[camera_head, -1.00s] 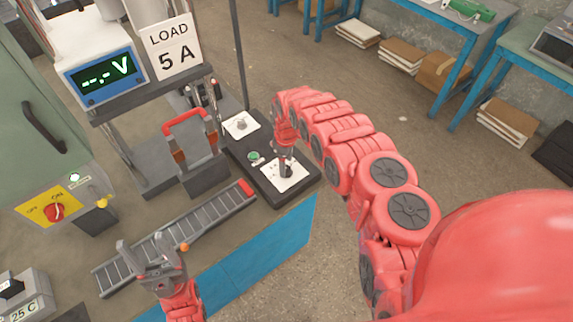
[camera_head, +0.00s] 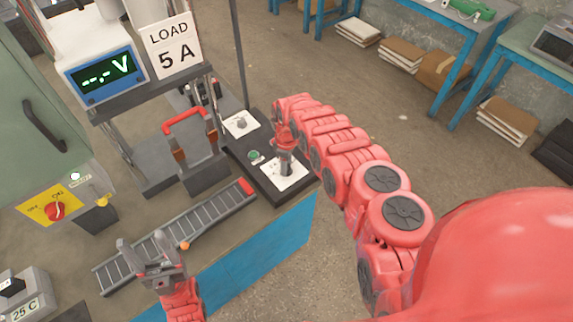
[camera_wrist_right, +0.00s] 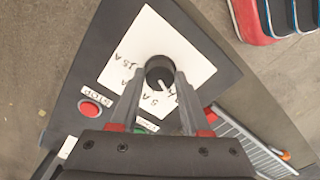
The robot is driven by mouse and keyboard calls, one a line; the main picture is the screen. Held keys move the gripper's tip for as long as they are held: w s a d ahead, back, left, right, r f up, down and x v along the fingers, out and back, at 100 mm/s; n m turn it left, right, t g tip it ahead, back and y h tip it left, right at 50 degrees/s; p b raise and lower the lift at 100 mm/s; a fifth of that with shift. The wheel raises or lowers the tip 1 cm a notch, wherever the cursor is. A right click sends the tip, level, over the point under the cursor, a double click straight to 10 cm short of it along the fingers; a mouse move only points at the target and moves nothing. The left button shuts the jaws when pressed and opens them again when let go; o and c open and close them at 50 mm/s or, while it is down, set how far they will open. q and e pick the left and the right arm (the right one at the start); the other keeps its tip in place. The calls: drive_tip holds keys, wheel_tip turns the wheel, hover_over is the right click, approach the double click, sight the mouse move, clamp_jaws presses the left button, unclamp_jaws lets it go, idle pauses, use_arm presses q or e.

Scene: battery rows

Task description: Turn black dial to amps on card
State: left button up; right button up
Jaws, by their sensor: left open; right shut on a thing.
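The card (camera_head: 171,47) at the upper left of the head view reads "LOAD 5 A". The black dial (camera_wrist_right: 159,69) sits on a white plate (camera_wrist_right: 187,50) with amp markings, including "15 A" and "5 A", in the right wrist view. Its white pointer aims down and slightly right, near the lower markings; the exact mark is unclear. My right gripper (camera_wrist_right: 158,82) is shut on the dial, one finger on each side. In the head view my right gripper (camera_head: 286,160) points down and hides the dial. My left gripper (camera_head: 151,250) is open and empty.
A display (camera_head: 104,78) shows "--.- V". A red-handled frame (camera_head: 184,122) and a roller conveyor (camera_head: 180,235) lie left of the dial's box. Near the dial are a red STOP button (camera_wrist_right: 89,109), a green button (camera_head: 254,155) and a grey knob (camera_head: 241,123).

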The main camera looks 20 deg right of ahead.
clamp_jaws()
drive_tip(key=shift+m, duration=0.3)
drive_tip(key=m, duration=0.2)
drive_tip(key=shift+s+f+m+b, duration=0.1)
drive_tip(key=shift+m+b, duration=0.2)
drive_tip(key=shift+b, duration=0.05)
drive_tip(key=m+b, duration=0.1)
drive_tip(key=m, duration=0.2)
drive_tip(key=shift+m+b, duration=0.65)
drive_tip(key=shift+m, duration=0.55)
